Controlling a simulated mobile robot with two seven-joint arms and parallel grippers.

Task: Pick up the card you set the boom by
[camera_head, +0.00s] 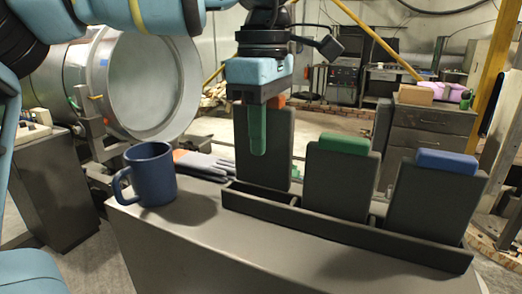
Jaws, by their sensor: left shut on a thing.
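Three dark grey cards with coloured tops stand at a long dark rack (345,232) on a grey bench. The left card has an orange top (276,101), mostly hidden by my gripper. The middle card has a green top (344,144) and the right card a blue top (447,161). My left gripper (258,150) points down from above and is shut on the orange-topped card (280,150), with a green finger across its front face. This card stands higher than the other two. Its lower edge is near the rack's left end; I cannot tell whether it is clear. My right gripper is not in view.
A blue mug (152,175) stands on the bench (200,245) left of the rack. The bench top in front of the rack is bare. A large metal cylinder (150,85) stands behind left.

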